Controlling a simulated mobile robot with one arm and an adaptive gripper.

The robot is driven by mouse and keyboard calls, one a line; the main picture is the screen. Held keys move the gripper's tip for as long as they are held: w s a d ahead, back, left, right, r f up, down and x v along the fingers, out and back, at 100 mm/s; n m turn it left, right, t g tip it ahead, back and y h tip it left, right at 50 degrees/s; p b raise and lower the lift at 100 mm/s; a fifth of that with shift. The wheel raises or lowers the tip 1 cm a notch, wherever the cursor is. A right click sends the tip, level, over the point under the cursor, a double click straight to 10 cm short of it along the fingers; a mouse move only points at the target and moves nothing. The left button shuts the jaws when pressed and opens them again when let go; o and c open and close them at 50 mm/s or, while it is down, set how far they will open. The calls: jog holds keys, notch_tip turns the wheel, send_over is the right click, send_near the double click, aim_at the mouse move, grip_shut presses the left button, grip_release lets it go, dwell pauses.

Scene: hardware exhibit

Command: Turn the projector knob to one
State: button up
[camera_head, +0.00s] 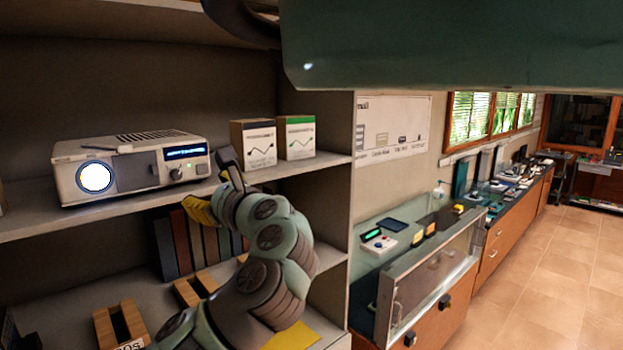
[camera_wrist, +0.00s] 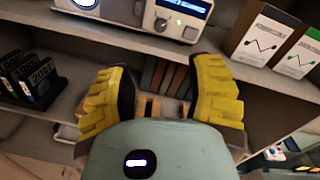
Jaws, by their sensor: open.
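A white projector (camera_head: 130,165) stands on the upper shelf at the left, with a lit round lens, a blue display and a dark knob (camera_head: 176,174) on its front below the display. In the wrist view the projector (camera_wrist: 142,14) is at the top, and its knob (camera_wrist: 160,24) is partly cut by nothing but small. My gripper (camera_wrist: 160,85) has two yellow ribbed fingers spread wide, empty between them. In the head view my gripper (camera_head: 212,190) is to the right of the knob, at shelf-edge height, apart from it. The knob's setting is too small to read.
Two small boxes, one dark-topped (camera_head: 253,142) and one green-topped (camera_head: 296,137), stand on the shelf right of the projector. Books (camera_head: 185,240) and wooden holders (camera_head: 120,325) fill the lower shelf. A glass display counter (camera_head: 430,260) is at right; the floor (camera_head: 550,260) beyond is clear.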

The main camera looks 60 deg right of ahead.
jog(key=p, duration=0.5)
send_near(177, 175)
jog(key=w, duration=0.1)
jog(key=shift+w+d+r+p, duration=0.1)
jog(key=shift+w+d+p, duration=0.05)
jog(key=shift+w+p, duration=0.55)
jog(key=shift+w+d+r+p, duration=0.1)
jog(key=shift+w+d+p, duration=0.1)
jog(key=shift+w+p, duration=0.45)
jog(key=shift+w+d+r+p, duration=0.15)
jog(key=shift+w+p, duration=0.15)
jog(key=shift+w, duration=0.4)
jog(key=shift+w+d+f+p, duration=0.1)
jog(key=shift+w+f+p, duration=0.15)
jog(key=shift+w+p, duration=0.5)
jog(key=shift+w+d, duration=0.2)
jog(key=shift+w, duration=1.1)
grip_shut()
